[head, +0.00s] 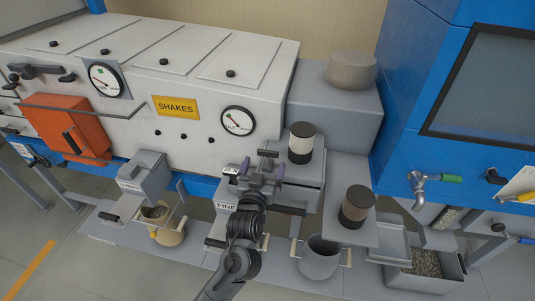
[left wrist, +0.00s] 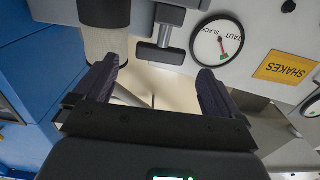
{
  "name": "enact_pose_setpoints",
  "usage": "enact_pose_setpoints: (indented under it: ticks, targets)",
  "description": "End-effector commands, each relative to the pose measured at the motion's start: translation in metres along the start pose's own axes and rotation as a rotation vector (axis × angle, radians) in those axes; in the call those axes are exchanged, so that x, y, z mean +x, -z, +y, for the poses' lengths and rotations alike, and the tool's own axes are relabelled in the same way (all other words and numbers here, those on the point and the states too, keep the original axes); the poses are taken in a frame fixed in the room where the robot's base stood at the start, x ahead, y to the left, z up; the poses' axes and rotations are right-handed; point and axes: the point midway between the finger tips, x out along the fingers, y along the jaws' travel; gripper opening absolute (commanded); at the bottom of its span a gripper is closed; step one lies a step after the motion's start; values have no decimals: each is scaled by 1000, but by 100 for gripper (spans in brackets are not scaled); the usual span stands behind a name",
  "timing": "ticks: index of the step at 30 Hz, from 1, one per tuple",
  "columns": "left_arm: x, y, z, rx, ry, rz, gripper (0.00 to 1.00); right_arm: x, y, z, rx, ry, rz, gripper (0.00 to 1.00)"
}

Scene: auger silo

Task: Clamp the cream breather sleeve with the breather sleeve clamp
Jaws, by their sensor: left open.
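The cream breather sleeve (head: 300,148) stands upright on a grey housing in the head view, a pale band between dark ends. In the left wrist view the pale sleeve (left wrist: 104,44) shows at the upper left, beyond one finger. A dark T-shaped handle (head: 268,153), seemingly the breather sleeve clamp, is just left of the sleeve. It also shows in the left wrist view (left wrist: 158,53), on a grey rod. My left gripper (head: 262,172) is open and empty, just in front of the handle. Its purple fingers are spread apart, and I see no contact. My right gripper is out of view.
A brown-banded cylinder (head: 356,206) stands to the right on a grey ledge. A round gauge (head: 237,121) and a yellow SHAKES label (head: 175,107) are on the white machine behind. A grey bucket (head: 320,258) sits below. A blue cabinet (head: 420,130) bounds the right side.

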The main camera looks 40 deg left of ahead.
Motion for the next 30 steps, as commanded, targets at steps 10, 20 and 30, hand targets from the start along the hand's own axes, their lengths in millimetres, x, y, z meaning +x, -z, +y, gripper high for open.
enact_pose_setpoints:
  ticks: [10, 20, 30]
  targets:
    - [50, 0, 0, 0, 1, 1, 98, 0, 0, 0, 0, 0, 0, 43]
    - [64, 0, 0, -1, 0, 0, 98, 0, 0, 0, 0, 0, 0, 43]
    - [63, 0, 0, -1, 0, -1, 75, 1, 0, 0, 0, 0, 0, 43]
